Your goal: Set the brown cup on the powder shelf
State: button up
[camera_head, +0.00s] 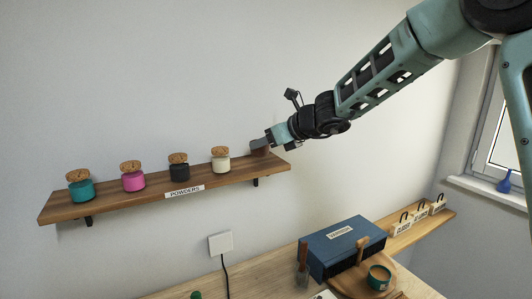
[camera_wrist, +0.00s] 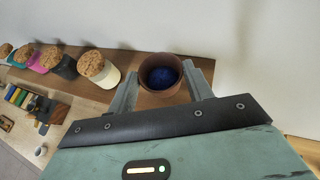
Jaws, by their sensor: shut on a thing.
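The brown cup (camera_wrist: 161,61) is between the two fingers of my gripper (camera_wrist: 163,88) in the wrist view, with dark blue contents showing inside it. My gripper (camera_head: 264,146) is shut on the cup at the right end of the powder shelf (camera_head: 118,197) in the head view. The cup (camera_head: 259,151) shows there only partly, behind the fingers. It is at the shelf's surface, but I cannot tell whether its base touches the wood. The shelf carries a "POWDERS" label (camera_head: 184,191).
Several cork-topped jars line the shelf: teal (camera_head: 81,189), pink (camera_head: 133,180), black (camera_head: 180,170) and white (camera_head: 221,162), the white one nearest the cup. The wall is close behind.

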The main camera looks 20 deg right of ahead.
jog(key=shift+f, duration=1.05)
jog(key=shift+f+b, duration=0.25)
jog(key=shift+b, duration=0.15)
jog(key=o, duration=1)
jog(key=shift+r, duration=0.1)
jog(key=shift+r, duration=0.15)
jog(key=shift+s+d+r+p, duration=0.1)
jog(key=shift+d+r+p, duration=0.05)
jog(key=shift+p, duration=0.2)
jog(key=b+v, duration=0.1)
jog(key=v, duration=1)
jog(key=shift+s+d, duration=0.15)
jog(key=shift+s, duration=0.15)
